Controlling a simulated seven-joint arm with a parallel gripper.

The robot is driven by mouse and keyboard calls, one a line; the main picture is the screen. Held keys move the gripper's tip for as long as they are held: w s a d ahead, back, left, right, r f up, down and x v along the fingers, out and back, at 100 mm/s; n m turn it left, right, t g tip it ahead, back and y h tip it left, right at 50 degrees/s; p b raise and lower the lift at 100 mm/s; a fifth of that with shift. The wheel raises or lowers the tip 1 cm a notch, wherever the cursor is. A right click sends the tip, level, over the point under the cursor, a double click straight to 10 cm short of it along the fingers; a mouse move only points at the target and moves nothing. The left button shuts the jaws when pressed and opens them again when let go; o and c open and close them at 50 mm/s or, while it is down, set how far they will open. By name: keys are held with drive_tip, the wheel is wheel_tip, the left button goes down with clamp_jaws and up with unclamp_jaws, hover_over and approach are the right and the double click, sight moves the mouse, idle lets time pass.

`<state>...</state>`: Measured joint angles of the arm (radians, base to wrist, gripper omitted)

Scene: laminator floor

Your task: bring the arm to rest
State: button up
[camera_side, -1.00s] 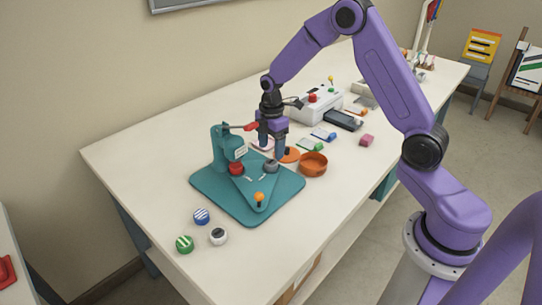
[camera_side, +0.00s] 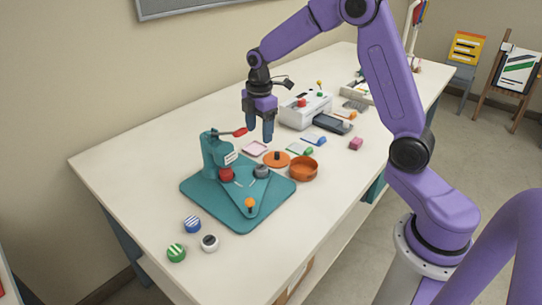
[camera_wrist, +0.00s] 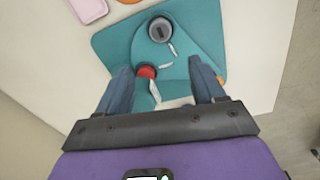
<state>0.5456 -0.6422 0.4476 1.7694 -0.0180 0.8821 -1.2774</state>
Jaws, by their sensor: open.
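My gripper (camera_side: 258,128) hangs pointing down above the far part of the teal press base (camera_side: 210,200), clear of it. Its two blue fingers are apart with nothing between them. In the wrist view my gripper (camera_wrist: 165,88) also shows open over the teal base. The teal press stand (camera_side: 217,158) with its red-tipped handle (camera_side: 240,132) rises at the base's left. A red round part (camera_side: 226,174) and a grey round part (camera_side: 261,171) sit on the base. The grey part also shows in the wrist view (camera_wrist: 160,29).
An orange bowl (camera_side: 303,168) and an orange lid (camera_side: 276,159) stand right of the base. A white laminator (camera_side: 304,108) is behind. Blue (camera_side: 192,224), green (camera_side: 176,252) and white (camera_side: 209,243) round pieces lie at front left.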

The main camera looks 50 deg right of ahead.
drive_tip(key=s+a+r+m+t, duration=0.2)
drive_tip(key=s+a+r, duration=0.6)
drive_tip(key=s+a, duration=0.25)
drive_tip(key=s+d+f+g, duration=0.1)
drive_tip(key=s+f, duration=0.1)
drive_tip(key=s, duration=0.9)
drive_tip(key=s+f+m+g, duration=0.1)
drive_tip(key=s+f, duration=0.1)
drive_tip(key=s, duration=1)
drive_tip(key=shift+s+d+y, duration=0.2)
drive_tip(key=shift+d+y, duration=0.1)
drive_tip(key=shift+d, duration=0.05)
